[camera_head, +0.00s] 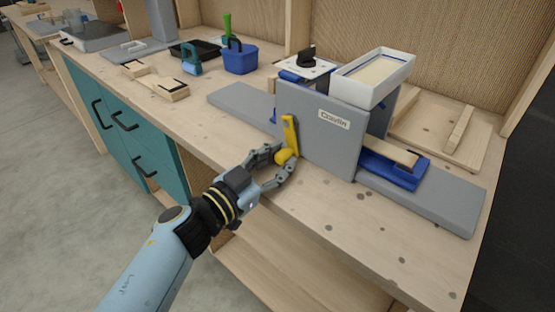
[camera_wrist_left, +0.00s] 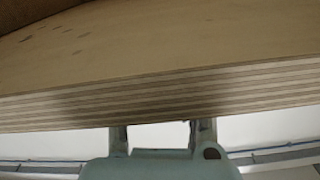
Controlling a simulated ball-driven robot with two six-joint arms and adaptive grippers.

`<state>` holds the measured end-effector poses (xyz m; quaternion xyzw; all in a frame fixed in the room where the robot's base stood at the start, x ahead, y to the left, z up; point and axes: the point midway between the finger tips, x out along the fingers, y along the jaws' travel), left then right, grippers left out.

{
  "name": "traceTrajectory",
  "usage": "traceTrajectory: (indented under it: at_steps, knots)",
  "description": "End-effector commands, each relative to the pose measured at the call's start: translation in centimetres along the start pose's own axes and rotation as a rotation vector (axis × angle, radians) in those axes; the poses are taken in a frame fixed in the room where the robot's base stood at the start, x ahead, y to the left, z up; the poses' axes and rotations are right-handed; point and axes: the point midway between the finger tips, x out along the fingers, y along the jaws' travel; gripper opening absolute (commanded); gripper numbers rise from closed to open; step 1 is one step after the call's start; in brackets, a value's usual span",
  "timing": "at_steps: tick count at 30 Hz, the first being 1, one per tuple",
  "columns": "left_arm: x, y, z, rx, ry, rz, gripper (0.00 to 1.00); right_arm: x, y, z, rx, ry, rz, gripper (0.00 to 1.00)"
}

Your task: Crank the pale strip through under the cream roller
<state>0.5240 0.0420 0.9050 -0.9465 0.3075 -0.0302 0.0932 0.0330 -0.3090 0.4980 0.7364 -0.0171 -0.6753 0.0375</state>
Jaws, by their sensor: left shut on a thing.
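The grey machine (camera_head: 322,132) stands on the bench with its side plate toward me. Its yellow crank arm (camera_head: 289,130) is near upright, with a yellow knob (camera_head: 284,156) at its lower end. My left gripper (camera_head: 287,157) is shut on the knob. The wrist view shows the gripper's fingers (camera_wrist_left: 157,138) below the bench edge, with no knob visible there. A pale strip (camera_head: 392,152) shows right of the side plate, above a blue tray (camera_head: 398,174). The cream roller cannot be made out behind the plate. My right gripper is not in view.
A white bin (camera_head: 372,78) sits atop the machine. Long grey base ends (camera_head: 425,203) reach out on both sides. A blue caddy (camera_head: 239,60), a teal clamp-like item (camera_head: 189,60) and wooden pieces (camera_head: 160,84) are left. The bench front (camera_head: 330,225) is clear.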

Motion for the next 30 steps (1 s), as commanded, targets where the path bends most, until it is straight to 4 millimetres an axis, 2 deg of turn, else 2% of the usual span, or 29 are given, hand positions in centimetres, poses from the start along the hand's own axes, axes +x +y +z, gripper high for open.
traceTrajectory:
  at_steps: [7, 14, 21, 22, 27, 30]
  knots:
    - [-0.02, -0.08, 0.03, 0.009, -0.001, 0.000, 0.00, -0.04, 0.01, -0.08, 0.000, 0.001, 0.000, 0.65]
    - [-0.04, -0.72, 0.28, 0.123, -0.001, 0.000, 0.00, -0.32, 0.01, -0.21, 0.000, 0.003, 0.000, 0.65]
    - [-0.04, -0.74, 0.32, 0.126, -0.001, -0.001, 0.00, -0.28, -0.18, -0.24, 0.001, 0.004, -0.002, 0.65]
    - [-0.04, -0.74, 0.32, 0.126, -0.001, -0.001, 0.27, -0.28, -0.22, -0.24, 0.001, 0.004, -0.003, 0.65]
    - [-0.05, -0.76, 0.32, 0.126, -0.002, -0.001, 0.49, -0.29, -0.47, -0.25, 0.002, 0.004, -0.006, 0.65]
    - [-0.05, -0.79, 0.30, 0.126, -0.001, -0.002, 0.49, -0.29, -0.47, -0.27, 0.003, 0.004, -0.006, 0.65]
